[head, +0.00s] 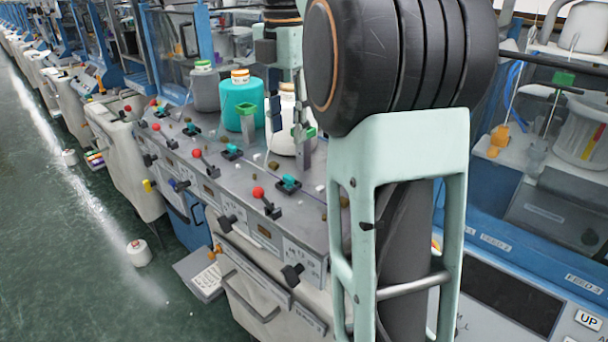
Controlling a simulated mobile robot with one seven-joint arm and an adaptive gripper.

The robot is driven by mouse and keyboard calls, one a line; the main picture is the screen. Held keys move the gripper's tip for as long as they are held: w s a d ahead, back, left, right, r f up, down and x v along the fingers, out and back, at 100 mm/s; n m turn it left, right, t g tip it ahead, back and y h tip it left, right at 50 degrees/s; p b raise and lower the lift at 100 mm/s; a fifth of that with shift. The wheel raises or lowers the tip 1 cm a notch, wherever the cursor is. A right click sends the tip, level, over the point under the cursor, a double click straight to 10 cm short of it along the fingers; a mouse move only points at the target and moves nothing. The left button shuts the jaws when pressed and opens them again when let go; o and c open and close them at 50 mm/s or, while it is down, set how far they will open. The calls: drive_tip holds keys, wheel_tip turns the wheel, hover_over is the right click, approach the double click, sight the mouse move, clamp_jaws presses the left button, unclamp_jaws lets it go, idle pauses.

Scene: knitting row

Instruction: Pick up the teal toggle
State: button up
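Several small teal toggles sit on dark bases along the grey sloping machine panel (215,172). The nearest teal toggle (290,183) is right of centre, beside a red-knobbed lever. Another teal toggle (232,151) is farther back to the left, and a third teal toggle (193,129) is beyond it. My gripper (302,128) seems to hang below a mint wrist part, in front of a white bottle and above and behind the nearest toggle. It is small and mixed with machine parts, so its finger opening is unclear. I see nothing clearly held.
Red-knobbed levers (259,193) stand between the toggles. Black knobs (292,274) project from the front. My large arm link blocks the right-centre.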

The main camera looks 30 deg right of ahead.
sight(287, 177)
drive_tip(key=shift+n, duration=0.3)
drive_tip(key=f, duration=1)
drive_tip(key=shift+s+a+f, duration=0.1)
drive_tip(key=shift+a+f, duration=0.2)
drive_tip(key=shift+f, duration=0.1)
drive_tip(key=shift+c, duration=0.2)
drive_tip(key=c, duration=0.7)
